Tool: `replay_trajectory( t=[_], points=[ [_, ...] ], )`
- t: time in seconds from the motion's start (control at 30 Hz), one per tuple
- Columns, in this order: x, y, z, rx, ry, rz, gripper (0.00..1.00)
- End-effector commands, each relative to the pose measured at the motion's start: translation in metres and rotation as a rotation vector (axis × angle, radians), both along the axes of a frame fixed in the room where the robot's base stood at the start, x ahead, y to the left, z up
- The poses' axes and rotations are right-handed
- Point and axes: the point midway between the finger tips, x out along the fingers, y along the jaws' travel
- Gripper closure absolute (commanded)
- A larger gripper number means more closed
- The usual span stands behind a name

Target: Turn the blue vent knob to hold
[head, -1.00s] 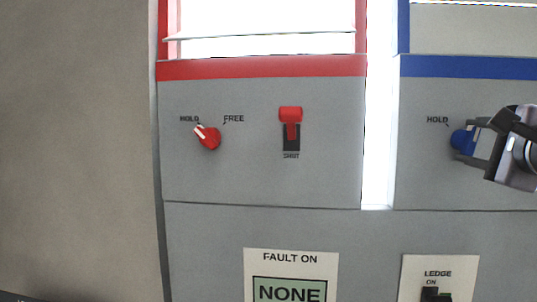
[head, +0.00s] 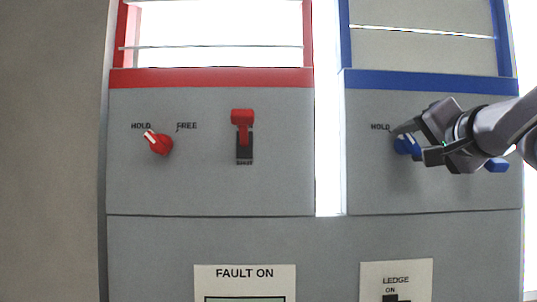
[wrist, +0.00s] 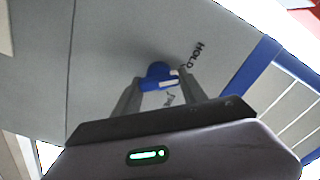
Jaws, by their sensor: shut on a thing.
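The blue vent knob (head: 403,146) is on the grey panel under the blue-framed window, just below its HOLD label (head: 380,127). My gripper (head: 409,146) is shut on the knob, with one finger at its upper left and the other at its lower right. In the wrist view the blue knob (wrist: 156,74) shows between the two fingertips of my gripper (wrist: 160,80). Its white pointer mark shows on the right side, near the HOLD label (wrist: 194,55). The gripper hides the right part of the knob and its other label in the head view.
A red knob (head: 160,144) points at its own HOLD on the left panel. A red lever (head: 243,128) sits beside it. A blue handle (head: 497,165) shows below my arm. A FAULT ON sign (head: 245,272) and a LEDGE switch plate (head: 420,275) are below.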

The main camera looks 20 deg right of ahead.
Motion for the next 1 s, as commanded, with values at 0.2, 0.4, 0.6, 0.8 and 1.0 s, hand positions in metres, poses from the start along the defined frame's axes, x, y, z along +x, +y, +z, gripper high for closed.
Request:
replay_trajectory(
  t=[0.2, 0.4, 0.6, 0.8, 1.0],
  points=[
    [-0.0006, 0.0011, 0.0018, -0.096, 0.018, 0.000, 0.91],
    [-0.0005, 0.0012, 0.0029, -0.143, 0.029, -0.001, 0.91],
    [-0.0005, 0.0013, 0.0033, -0.158, 0.032, -0.001, 0.91],
    [-0.0006, 0.0013, 0.0037, -0.159, 0.032, -0.001, 0.91],
    [-0.0007, 0.0013, 0.0034, -0.158, 0.033, -0.001, 0.33]
  ],
)
